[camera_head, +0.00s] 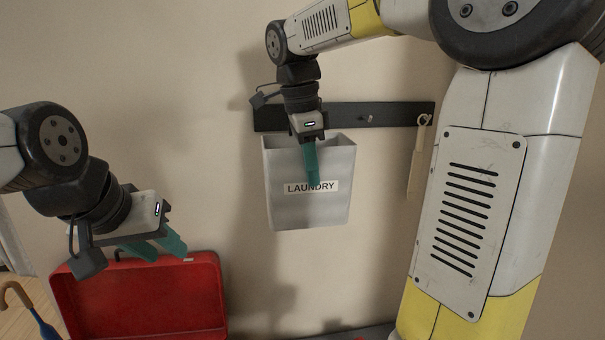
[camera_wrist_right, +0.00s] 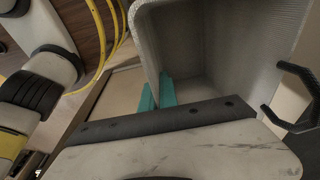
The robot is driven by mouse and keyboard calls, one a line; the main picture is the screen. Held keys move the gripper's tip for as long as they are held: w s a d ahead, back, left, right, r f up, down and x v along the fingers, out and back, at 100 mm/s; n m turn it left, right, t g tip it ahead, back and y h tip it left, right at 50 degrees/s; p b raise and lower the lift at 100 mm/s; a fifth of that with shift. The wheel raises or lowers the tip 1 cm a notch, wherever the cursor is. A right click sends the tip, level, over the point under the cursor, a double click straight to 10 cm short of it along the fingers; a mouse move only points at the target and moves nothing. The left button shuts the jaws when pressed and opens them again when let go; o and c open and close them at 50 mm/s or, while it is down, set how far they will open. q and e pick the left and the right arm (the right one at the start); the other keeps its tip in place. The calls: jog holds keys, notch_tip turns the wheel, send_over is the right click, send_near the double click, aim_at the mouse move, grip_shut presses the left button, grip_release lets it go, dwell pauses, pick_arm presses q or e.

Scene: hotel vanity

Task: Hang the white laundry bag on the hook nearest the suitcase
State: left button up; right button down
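The white laundry bag (camera_head: 338,205), labelled LAUNDRY, is upright with its open top just below the dark hook rail (camera_head: 395,114). My right gripper (camera_head: 312,165) points down at its front rim. In the right wrist view, the bag's wall (camera_wrist_right: 148,45) passes between the two teal fingers (camera_wrist_right: 157,93), which are shut on it. The rail's left part, nearest the suitcase, is partly hidden by my right gripper; I cannot tell whether the bag touches a hook. The open red suitcase (camera_head: 145,300) is at lower left. My left gripper (camera_head: 155,246) is open and empty above its lid.
A small bare hook (camera_head: 365,118) is in the rail's middle. A tan item (camera_head: 416,170) hangs from the rail's right end. A cane handle (camera_head: 17,290) and a blue item (camera_head: 46,328) are at the far lower left. The wall between suitcase and bag is clear.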

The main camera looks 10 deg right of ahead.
jog(key=shift+w+f, duration=0.2)
jog(key=shift+w, duration=0.75)
jog(key=shift+w+f, duration=0.2)
jog(key=shift+w, duration=0.75)
jog(key=shift+w+f, duration=0.2)
jog(key=shift+w, duration=0.75)
